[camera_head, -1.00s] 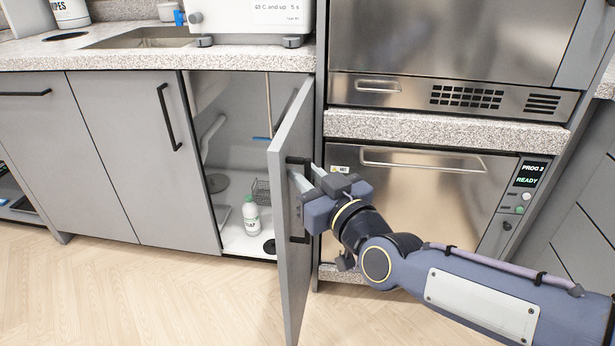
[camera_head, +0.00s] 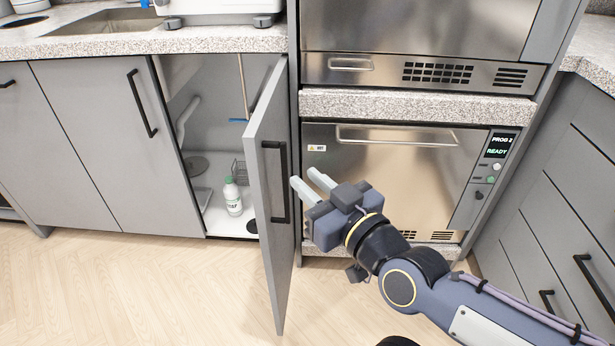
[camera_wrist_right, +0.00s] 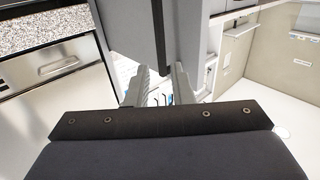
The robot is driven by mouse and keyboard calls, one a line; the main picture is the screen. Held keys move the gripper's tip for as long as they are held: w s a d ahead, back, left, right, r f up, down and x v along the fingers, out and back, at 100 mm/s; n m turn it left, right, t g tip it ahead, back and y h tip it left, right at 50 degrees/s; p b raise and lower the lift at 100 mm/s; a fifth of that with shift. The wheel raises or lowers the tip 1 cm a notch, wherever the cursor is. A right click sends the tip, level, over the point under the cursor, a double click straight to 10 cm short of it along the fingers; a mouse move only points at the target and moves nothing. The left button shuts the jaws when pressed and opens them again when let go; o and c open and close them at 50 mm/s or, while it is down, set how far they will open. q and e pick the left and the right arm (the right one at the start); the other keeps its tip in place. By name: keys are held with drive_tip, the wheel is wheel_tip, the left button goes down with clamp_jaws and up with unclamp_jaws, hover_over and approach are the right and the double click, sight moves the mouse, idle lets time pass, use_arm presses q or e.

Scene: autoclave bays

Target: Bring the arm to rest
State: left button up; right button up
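My right gripper (camera_head: 304,178) is in the head view, just right of the black handle (camera_head: 283,182) on an open grey cabinet door (camera_head: 262,215). Its two pale fingers are spread apart with nothing between them, and they appear clear of the handle. In the right wrist view the two fingers (camera_wrist_right: 158,88) are also apart, with the grey door panel behind them. My right arm reaches in from the lower right. My left gripper is not in view.
A steel oven-like unit (camera_head: 390,185), labelled hot, with a READY display (camera_head: 497,152), stands behind my gripper. Drawers (camera_head: 565,210) line the right. The wooden floor (camera_head: 150,285) at left is clear.

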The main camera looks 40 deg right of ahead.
drive_tip(key=shift+f, duration=0.1)
idle(0.3)
drive_tip(key=s+a+f+m+g+y+p, duration=0.1)
drive_tip(key=s+a+f+m+g+y, duration=0.3)
drive_tip(key=s+f+g, duration=0.7)
wheel_tip(320, 180, up, 31)
drive_tip(key=w+n+g+p, duration=0.1)
drive_tip(key=n+p, duration=0.1)
drive_tip(key=p, duration=3.1)
drive_tip(key=shift+w+a+h, duration=0.4)
drive_tip(key=shift+d, duration=0.1)
